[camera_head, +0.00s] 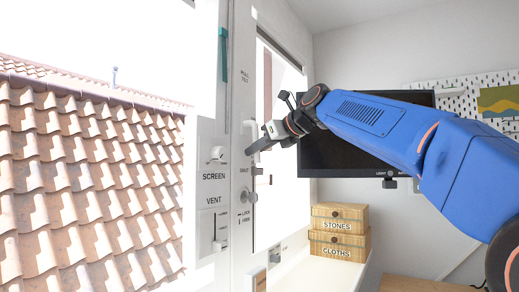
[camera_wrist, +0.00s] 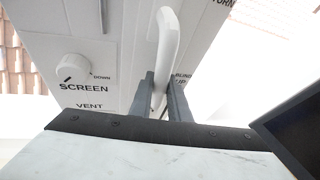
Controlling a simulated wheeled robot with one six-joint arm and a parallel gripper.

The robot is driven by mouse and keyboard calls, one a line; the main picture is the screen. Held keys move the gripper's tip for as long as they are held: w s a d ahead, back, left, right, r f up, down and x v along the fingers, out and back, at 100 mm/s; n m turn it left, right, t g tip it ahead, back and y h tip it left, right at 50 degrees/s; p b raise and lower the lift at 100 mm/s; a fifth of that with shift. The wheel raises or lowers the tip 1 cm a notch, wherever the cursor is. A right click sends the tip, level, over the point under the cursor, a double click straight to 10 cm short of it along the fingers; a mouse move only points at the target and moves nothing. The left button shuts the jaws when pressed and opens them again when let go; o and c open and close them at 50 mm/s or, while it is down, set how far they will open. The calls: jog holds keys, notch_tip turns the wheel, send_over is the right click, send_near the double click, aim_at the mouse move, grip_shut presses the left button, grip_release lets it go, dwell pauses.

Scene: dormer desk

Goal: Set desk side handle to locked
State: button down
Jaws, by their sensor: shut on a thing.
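The desk side handle is a white lever (camera_head: 250,127) on the pale window frame, near the middle of the head view. In the wrist view the handle (camera_wrist: 168,38) runs up from between the two dark fingers, its free end towards the top of the picture. My gripper (camera_head: 259,143) reaches in from the right and is shut on the handle. In the wrist view the fingers (camera_wrist: 162,84) stand on either side of it. The handle's base is partly hidden by the fingers.
A SCREEN knob (camera_head: 217,155) and a VENT slider (camera_head: 220,232) sit on the panel at left. A round lock (camera_head: 248,197) is below the handle. A dark monitor (camera_head: 340,150) stands behind my arm. Labelled boxes (camera_head: 339,217) are stacked below it.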

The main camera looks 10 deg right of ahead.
jog(key=shift+s+a+m+g, duration=0.3)
jog(key=shift+s+a+m, duration=0.1)
jog(key=shift+m, duration=0.1)
dwell(0.3)
jog(key=c, duration=1.7)
grip_release()
jog(key=shift+o, duration=0.2)
jog(key=shift+d, duration=0.1)
jog(key=v, duration=1.7)
jog(key=shift+d, duration=0.25)
jog(key=shift+f, duration=0.15)
